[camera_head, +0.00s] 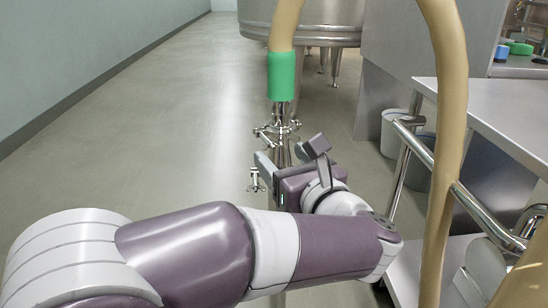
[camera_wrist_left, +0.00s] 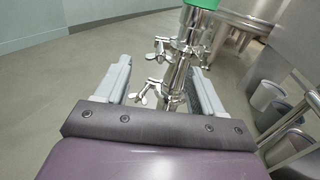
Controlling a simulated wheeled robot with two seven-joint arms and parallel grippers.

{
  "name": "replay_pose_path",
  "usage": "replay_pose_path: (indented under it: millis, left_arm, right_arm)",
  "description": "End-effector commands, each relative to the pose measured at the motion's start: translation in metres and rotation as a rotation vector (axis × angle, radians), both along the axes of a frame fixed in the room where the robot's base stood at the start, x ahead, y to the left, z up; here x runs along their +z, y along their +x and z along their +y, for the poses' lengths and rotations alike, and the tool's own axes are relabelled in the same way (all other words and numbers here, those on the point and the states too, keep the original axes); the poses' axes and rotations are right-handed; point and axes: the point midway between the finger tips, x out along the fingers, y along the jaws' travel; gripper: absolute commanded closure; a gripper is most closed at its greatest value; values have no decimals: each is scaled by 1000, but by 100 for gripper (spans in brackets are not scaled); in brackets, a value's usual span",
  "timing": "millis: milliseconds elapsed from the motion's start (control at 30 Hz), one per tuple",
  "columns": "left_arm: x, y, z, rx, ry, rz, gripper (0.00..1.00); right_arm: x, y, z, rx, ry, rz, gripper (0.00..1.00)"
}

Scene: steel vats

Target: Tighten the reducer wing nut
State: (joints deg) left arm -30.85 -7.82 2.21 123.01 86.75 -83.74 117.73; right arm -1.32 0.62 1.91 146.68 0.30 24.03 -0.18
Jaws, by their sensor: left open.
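A steel pipe fitting (camera_head: 280,122) stands upright under a green hose cuff (camera_head: 282,76). It also shows in the left wrist view (camera_wrist_left: 180,75), with an upper wing nut (camera_wrist_left: 161,46) and a lower wing nut (camera_wrist_left: 146,92) sticking out to the left. I cannot tell for sure which one is the reducer's. In the head view a wing nut (camera_head: 256,181) shows beside my left gripper's finger. My left gripper (camera_head: 290,151) is open, its fingers spread either side of the fitting. The lower wing nut lies between the fingers in the wrist view, with no visible grip on it. My right gripper is out of view.
A tan hose (camera_head: 452,120) hangs down at the right. A steel table (camera_head: 500,105) with a tubular rail and grey bins (camera_head: 393,132) stand on the right. A steel vat (camera_head: 325,25) stands behind. The floor (camera_head: 165,130) at the left is clear.

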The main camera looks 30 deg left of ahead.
Motion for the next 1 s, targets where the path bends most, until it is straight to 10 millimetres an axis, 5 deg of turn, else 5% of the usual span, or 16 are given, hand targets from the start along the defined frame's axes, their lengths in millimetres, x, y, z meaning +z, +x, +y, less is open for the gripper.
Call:
replay_pose_path:
  millis: [200,567,600,767,1000]
  left_arm:
    - [-2,20,26,2,0,0,32]
    - [0,25,31,-2,2,1,32]
    - [0,25,31,-2,1,2,35]
    - [0,24,31,-2,1,2,87]
    - [0,24,31,-1,8,10,88]
  right_arm:
    - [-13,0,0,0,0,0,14]
    - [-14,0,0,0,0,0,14]
    - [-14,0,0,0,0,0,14]
    - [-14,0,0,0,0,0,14]
    - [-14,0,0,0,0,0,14]
